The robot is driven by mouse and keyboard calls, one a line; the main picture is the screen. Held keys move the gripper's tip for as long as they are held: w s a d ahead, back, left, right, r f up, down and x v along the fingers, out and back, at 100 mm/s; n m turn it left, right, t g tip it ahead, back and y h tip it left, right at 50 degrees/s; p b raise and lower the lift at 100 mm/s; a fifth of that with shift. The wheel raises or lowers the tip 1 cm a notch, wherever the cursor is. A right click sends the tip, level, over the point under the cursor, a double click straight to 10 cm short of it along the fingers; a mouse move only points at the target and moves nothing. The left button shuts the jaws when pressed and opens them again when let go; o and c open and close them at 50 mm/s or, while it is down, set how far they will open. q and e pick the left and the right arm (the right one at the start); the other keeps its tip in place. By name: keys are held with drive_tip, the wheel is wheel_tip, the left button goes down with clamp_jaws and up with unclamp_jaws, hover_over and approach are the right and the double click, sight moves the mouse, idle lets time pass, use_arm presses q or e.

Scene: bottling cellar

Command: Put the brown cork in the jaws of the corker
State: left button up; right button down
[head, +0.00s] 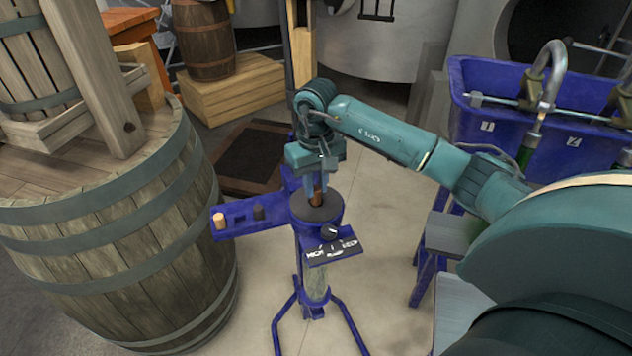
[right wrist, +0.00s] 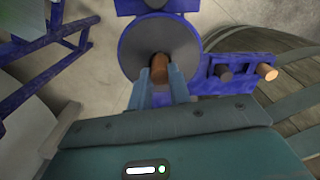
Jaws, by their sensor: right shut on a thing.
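My right gripper (head: 317,184) is shut on the brown cork (head: 317,194), over the corker (head: 318,209) with its dark round top. In the right wrist view the brown cork (right wrist: 160,68) stands between the fingertips of the right gripper (right wrist: 160,78), in front of the middle of the corker's grey round top (right wrist: 145,45). I cannot tell whether the cork's lower end is inside the jaws or just above them. A bottle (head: 315,285) stands under the corker head. My left gripper is not in view.
A blue side shelf (head: 240,218) on the corker holds a light cork (head: 220,221) and a dark cork (head: 259,213). A large barrel (head: 120,235) stands close at left. A blue filler trough (head: 480,110) and grey stools (head: 450,235) are at right.

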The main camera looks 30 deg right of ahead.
drive_tip(key=shift+f+b, duration=0.55)
drive_tip(key=shift+f, duration=0.1)
drive_tip(key=c, duration=1.2)
unclamp_jaws()
drive_tip(key=shift+c, duration=0.2)
wheel_tip(320, 180, up, 13)
